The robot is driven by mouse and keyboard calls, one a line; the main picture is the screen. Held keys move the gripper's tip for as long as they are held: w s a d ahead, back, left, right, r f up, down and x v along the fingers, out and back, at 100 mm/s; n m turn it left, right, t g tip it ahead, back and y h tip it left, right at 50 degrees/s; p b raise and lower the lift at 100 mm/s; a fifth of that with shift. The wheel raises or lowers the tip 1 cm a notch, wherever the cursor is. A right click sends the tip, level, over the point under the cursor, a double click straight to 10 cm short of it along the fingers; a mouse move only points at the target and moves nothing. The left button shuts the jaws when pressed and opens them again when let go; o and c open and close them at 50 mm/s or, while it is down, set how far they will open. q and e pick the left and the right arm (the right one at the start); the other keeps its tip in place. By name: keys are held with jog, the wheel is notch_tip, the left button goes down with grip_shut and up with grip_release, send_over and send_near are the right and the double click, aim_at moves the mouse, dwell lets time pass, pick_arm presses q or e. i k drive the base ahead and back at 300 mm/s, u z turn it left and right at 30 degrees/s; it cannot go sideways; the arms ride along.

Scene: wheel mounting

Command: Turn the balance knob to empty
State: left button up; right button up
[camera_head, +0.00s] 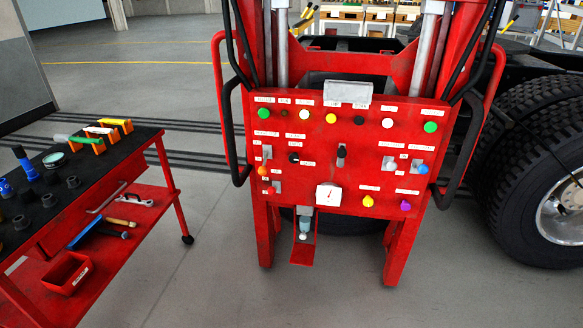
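A red control panel (335,140) stands upright in the middle of the view, on a red wheeled lifting frame. It carries several coloured buttons, knobs and small levers with white labels too small to read. I cannot tell for certain which one is the balance knob. A black round knob (293,157) sits on the left part, a black lever (341,155) in the middle, and a blue-tipped control (422,169) on the right. A white dial gauge (328,195) is at the lower middle, with a yellow knob (368,201) and a purple knob (405,205) to its right. Neither gripper is in view.
A red tool cart (165,165) with sockets and tools stands at the left. Large truck tyres (540,170) are at the right. Black curved handles (232,135) flank the panel. The grey floor (215,270) in front is clear.

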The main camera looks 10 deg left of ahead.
aim_at(294, 158)
jog(key=z, duration=0.2)
jog(key=k, duration=0.3)
jog(key=u, duration=1.75)
jog(key=i, duration=2.2)
jog(key=z, duration=0.9)
